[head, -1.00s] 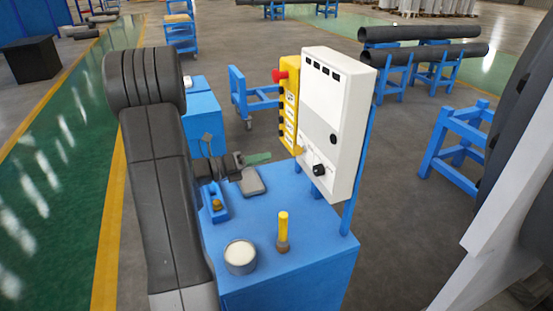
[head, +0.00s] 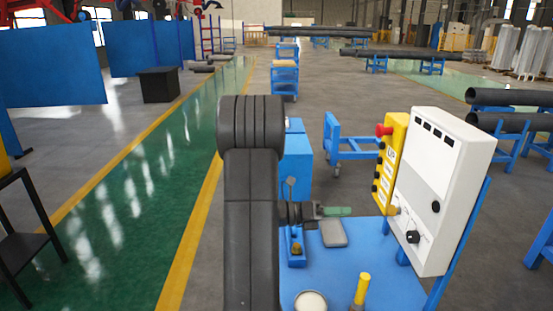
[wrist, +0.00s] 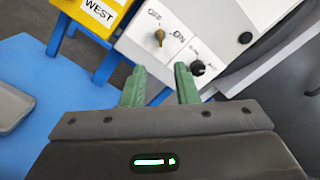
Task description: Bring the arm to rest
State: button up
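My arm, dark and jointed, stands upright in the middle of the head view. My gripper (head: 337,211) shows to its right, with green fingers pointing right above the blue bench (head: 375,280). In the wrist view my gripper (wrist: 160,85) has its two green fingers well apart, with nothing between them. Beyond the fingertips is the white control box (head: 442,190), with an off/on knob and a black knob; it also shows in the wrist view (wrist: 200,30). The fingers look apart from it, though the exact gap is unclear.
The bench holds a grey flat piece (head: 332,233), a blue fixture (head: 297,250), a round white-topped cup (head: 310,301) and a yellow-topped peg (head: 361,289). A yellow box (head: 391,160) with a red button adjoins the control box. Open floor (head: 200,240) lies left of the arm.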

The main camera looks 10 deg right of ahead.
jog(key=s+d+p, duration=0.1)
jog(key=d+p, duration=0.1)
jog(key=d, duration=1)
jog(key=shift+s+d+p, duration=0.2)
jog(key=shift+d+p, duration=0.05)
jog(key=shift+p, duration=0.15)
